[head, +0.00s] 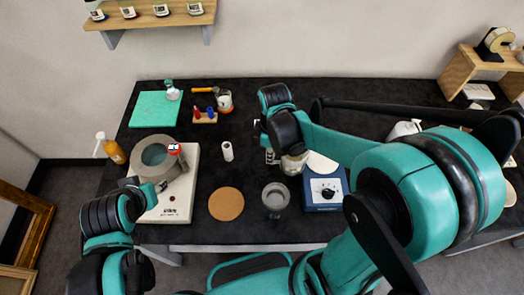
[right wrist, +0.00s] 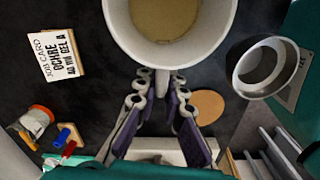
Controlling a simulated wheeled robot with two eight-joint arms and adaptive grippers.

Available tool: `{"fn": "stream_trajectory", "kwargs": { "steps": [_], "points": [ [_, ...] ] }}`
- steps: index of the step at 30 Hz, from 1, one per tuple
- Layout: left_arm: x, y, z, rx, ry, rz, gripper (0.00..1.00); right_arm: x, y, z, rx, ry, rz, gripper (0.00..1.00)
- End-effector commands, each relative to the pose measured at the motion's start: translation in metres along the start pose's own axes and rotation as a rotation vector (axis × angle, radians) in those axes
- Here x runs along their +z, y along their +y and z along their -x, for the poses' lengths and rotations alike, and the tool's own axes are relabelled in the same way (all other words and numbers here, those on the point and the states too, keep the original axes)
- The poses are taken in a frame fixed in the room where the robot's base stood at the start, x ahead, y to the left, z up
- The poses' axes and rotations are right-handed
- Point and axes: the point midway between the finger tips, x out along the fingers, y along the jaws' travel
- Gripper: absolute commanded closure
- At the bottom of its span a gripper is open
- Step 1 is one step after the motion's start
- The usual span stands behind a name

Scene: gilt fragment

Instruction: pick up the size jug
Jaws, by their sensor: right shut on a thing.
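The size jug is a pale, round, open vessel with tan contents, large at the top of the right wrist view (right wrist: 168,45). In the head view a little of the jug (head: 293,165) shows below my right gripper (head: 272,153), beside the blue device. In the right wrist view my right gripper's two fingers (right wrist: 160,84) close together at the jug's near side, shut on it. The jug looks upright; whether its base touches anything is hidden. My left gripper (head: 158,187) is beside the grey pot at the left; its fingers are too small to read.
The grey pot (head: 148,160) sits on a white hotplate (head: 180,196). A grey cup (head: 275,203) and cork disc (head: 226,204) lie near the front edge. A blue device with a dial (head: 326,197) stands right of the cup.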

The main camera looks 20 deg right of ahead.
Motion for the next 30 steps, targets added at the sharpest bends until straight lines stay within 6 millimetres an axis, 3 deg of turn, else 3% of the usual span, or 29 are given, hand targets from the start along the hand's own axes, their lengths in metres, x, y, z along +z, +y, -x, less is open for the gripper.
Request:
{"fn": "stream_trajectory", "kwargs": {
  "steps": [15,30],
  "points": [
    [-0.008,0.0,0.012,0.0,0.0,0.0,0.6,0.041,-0.018,0.027,0.0,0.0,-0.002,1.0],
    [-0.01,0.0,0.014,0.0,0.0,0.0,0.6,0.051,-0.023,0.033,0.0,0.0,-0.001,1.0]
  ]
}}
